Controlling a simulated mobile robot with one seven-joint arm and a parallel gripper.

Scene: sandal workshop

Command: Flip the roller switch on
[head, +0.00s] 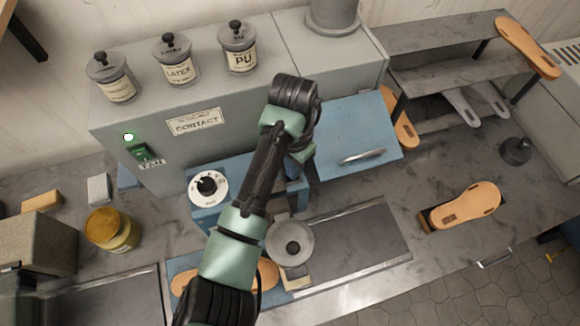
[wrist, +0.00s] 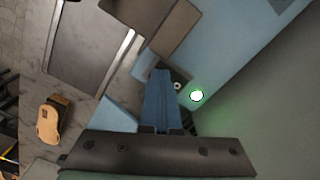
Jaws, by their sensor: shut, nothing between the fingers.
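My gripper (wrist: 160,74) is shut and empty, its blue fingers together. In the wrist view its tips are at or very close to a small dark switch plate (wrist: 180,76) on the blue machine (wrist: 228,50). I cannot tell if they touch it. A small pale round part (wrist: 177,86) shows on the plate, and the fingers hide some of the plate. A round lamp (wrist: 196,95) beside it glows green. In the head view my arm covers the switch and much of the blue machine (head: 292,190); its white dial (head: 208,188) shows.
The grey cabinet (head: 115,148) with a lit green lamp (head: 129,137) and FAN switch (head: 143,153) stands behind. A glue jar (head: 110,230) and grey round pot (head: 290,242) stand nearby. A sandal (head: 465,203) lies right.

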